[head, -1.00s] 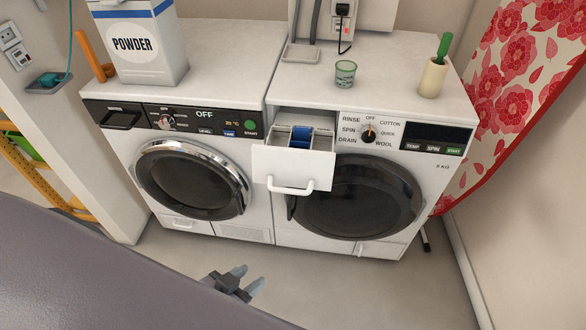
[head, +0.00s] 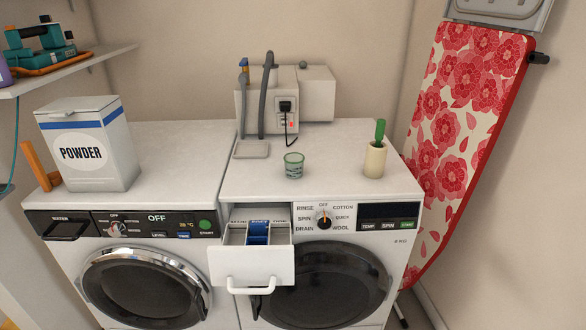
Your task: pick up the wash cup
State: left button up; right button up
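The wash cup (head: 294,166) is a small translucent green cup with dark markings. It stands upright on top of the right-hand washing machine (head: 330,205), behind the open detergent drawer and left of a cream holder. Nothing touches it. Neither of my grippers shows in the head view now.
The detergent drawer (head: 253,264) sticks out at the front, with a blue insert (head: 258,233). A cream holder with a green handle (head: 374,160) stands right of the cup. A grey dish (head: 251,150) and hoses lie behind. The powder box (head: 90,145) stands on the left machine.

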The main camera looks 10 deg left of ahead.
aim_at(294, 166)
jog(key=i+l+u, duration=0.1)
jog(key=l, duration=0.2)
jog(key=i+l+u, duration=0.25)
jog(key=l, duration=0.4)
jog(key=i+l+u, duration=0.15)
jog(key=i+l, duration=0.1)
jog(key=l, duration=0.1)
